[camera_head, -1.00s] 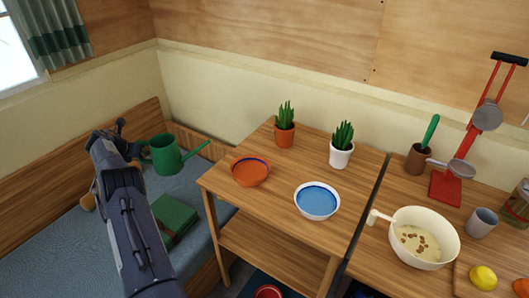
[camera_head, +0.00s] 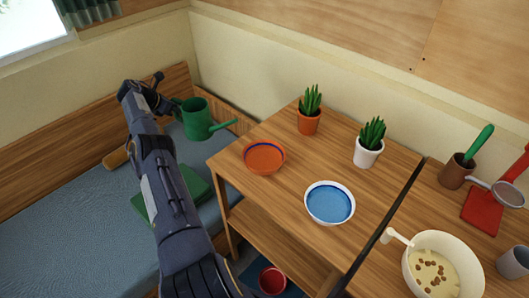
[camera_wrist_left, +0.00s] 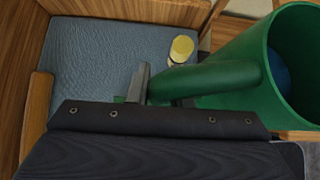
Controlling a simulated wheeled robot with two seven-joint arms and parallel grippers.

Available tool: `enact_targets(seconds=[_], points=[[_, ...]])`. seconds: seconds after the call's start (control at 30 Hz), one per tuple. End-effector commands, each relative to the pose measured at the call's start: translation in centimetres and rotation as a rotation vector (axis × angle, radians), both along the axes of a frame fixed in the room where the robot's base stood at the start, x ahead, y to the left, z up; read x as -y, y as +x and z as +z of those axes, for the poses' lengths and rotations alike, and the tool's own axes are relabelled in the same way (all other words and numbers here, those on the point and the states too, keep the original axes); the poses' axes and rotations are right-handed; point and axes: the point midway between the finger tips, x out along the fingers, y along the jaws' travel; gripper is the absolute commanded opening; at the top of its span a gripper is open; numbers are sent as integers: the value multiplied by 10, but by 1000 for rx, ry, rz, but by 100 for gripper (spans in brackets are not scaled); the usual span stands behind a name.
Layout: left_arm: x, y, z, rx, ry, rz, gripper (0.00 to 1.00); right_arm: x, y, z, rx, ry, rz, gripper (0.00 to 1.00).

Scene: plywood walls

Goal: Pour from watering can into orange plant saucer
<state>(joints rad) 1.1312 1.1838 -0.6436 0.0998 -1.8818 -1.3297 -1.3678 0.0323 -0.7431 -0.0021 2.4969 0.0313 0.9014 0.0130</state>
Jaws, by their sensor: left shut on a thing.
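The green watering can (camera_head: 196,119) is held up beside the bench, its spout pointing right toward the wooden table. My left gripper (camera_head: 169,104) is shut on its handle. In the left wrist view the can (camera_wrist_left: 235,58) fills the right side, with the handle at the gripper (camera_wrist_left: 143,85). The can is roughly upright, with something blue inside. The orange plant saucer (camera_head: 264,158) sits at the table's left edge, to the right of and below the spout tip, apart from it. The inside of the saucer looks orange with a blue ring. My right gripper is not in view.
A white bowl with blue inside (camera_head: 329,203) stands right of the saucer. An orange-potted plant (camera_head: 309,121) and a white-potted plant (camera_head: 368,152) stand behind. A green book (camera_head: 190,187) lies on the bench. A red bowl (camera_head: 272,281) is below the table.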

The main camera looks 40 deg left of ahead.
Motion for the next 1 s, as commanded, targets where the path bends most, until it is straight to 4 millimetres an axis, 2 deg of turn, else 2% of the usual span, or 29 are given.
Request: enact_targets(seconds=[0.03, 0.1, 0.27, 0.33, 0.53, 1.0], points=[[0, 2, 14, 8, 8, 1, 0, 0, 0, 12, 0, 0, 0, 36], [0, 3, 20, 7, 27, 5, 0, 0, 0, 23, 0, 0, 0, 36], [9, 5, 24, -9, 70, -8, 0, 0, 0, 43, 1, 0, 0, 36], [10, 6, 25, -14, 117, -7, 0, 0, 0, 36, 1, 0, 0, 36], [20, 6, 40, -32, 230, -7, 0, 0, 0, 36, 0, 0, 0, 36], [25, 7, 46, -41, 281, -8, 0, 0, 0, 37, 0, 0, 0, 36]])
